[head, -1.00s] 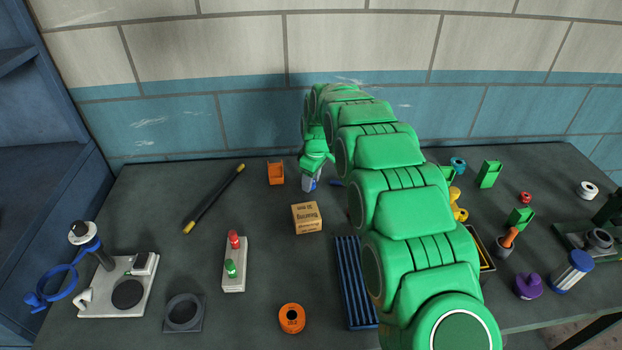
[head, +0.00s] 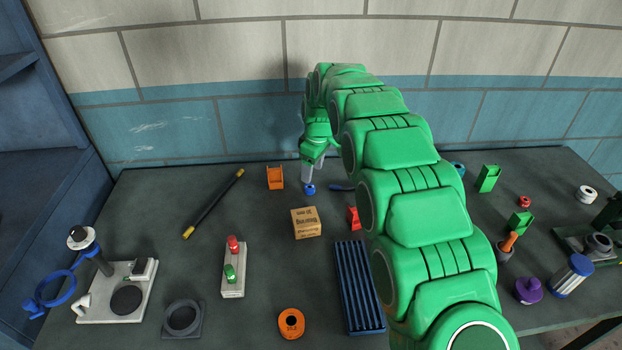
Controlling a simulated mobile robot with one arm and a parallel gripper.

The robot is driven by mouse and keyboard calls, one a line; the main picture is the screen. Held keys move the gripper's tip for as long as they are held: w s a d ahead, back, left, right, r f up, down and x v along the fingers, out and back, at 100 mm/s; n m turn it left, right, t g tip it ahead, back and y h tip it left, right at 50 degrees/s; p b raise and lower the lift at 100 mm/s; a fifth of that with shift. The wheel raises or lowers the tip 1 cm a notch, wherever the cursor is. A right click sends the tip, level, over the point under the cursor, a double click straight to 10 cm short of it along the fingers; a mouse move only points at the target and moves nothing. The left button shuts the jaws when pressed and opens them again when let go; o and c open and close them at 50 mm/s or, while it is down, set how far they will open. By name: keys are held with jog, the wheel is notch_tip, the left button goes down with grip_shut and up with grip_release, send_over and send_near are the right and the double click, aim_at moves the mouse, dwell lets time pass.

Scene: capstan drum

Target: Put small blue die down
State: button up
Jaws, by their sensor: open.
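The small blue die (head: 310,189) sits on the dark table top behind the cardboard box, to the right of the orange holder. My gripper (head: 309,182) is open, pointing down just above and behind the die. A small gap seems to show between the fingertips and the die, but I cannot tell for certain whether they touch.
A cardboard box (head: 306,223) stands in front of the die, and an orange holder (head: 275,177) stands to its left. A blue handle-like piece (head: 341,187) lies close at right. A red part (head: 353,218) and a blue ribbed tray (head: 359,287) are nearer. My arm hides things at right.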

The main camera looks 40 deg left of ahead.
jog(key=r, duration=0.5)
jog(key=shift+d+r, duration=0.3)
jog(key=shift+d, duration=0.1)
jog(key=shift+w+d, duration=0.1)
jog(key=w+d+r+m, duration=0.3)
jog(key=d+r, duration=0.2)
jog(key=d, duration=0.6)
jog(key=s+d+r+m, duration=0.2)
jog(key=d+m, duration=0.1)
jog(key=d, duration=0.7)
jog(key=s+d+r+m+h, duration=0.1)
jog(key=s+d+r+m, duration=0.15)
jog(key=d, duration=0.75)
jog(key=s+d+r+m, duration=0.1)
jog(key=d+r+m, duration=0.15)
jog(key=d, duration=0.75)
jog(key=s+d+m+g, duration=0.1)
jog(key=s+d+m, duration=0.4)
jog(key=s+d, duration=1)
jog(key=s+d+f+m, duration=0.2)
jog(key=s+d, duration=0.1)
jog(key=s, duration=0.4)
jog(key=s+d+f+m, duration=0.2)
jog(key=s+d, duration=0.1)
jog(key=s, duration=0.4)
jog(key=shift+s+d+g, duration=0.3)
jog(key=shift+d, duration=0.05)
